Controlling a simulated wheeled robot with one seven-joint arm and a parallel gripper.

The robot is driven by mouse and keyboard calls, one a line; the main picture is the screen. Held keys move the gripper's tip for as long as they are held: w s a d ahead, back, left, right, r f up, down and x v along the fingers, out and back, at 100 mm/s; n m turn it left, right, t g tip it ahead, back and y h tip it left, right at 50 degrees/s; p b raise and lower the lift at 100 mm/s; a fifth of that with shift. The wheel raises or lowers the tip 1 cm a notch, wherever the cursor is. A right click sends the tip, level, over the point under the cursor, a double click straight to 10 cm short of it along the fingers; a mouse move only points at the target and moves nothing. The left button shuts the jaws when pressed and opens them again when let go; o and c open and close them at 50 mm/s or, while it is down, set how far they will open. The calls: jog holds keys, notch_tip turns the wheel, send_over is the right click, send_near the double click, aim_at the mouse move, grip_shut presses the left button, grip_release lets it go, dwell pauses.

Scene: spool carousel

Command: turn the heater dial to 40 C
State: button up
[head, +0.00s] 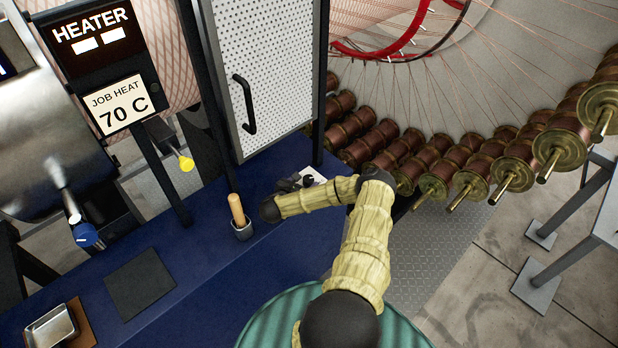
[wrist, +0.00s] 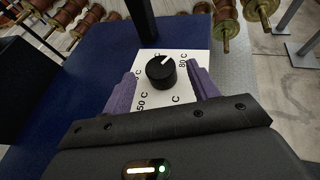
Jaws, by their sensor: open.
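The heater dial is a round black knob (wrist: 160,72) on a white plate (wrist: 192,103) in the wrist view. Its white pointer mark points up and right, a little left of the "80 C" label. "50 C" shows at the lower left; other labels are partly hidden, and I cannot make out a 40 C label. My gripper (wrist: 162,76) is open, its purple fingers on either side of the knob with gaps; contact does not show. In the head view the plate (head: 316,175) is mostly hidden by my arm. The HEATER sign's card (head: 120,104) reads "JOB HEAT 70 C".
The plate lies on a blue bench (head: 215,285) near its right edge. A perforated cabinet door (head: 265,60) and black post stand behind it. A cup with a wooden handle (head: 240,222) stands left of my arm. Copper spools (head: 432,188) line the far right.

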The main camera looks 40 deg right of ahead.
aim_at(308, 179)
jog(key=shift+p+x, duration=0.35)
jog(key=shift+x, duration=1.85)
jog(key=shift+c, duration=0.2)
jog(key=c, duration=0.9)
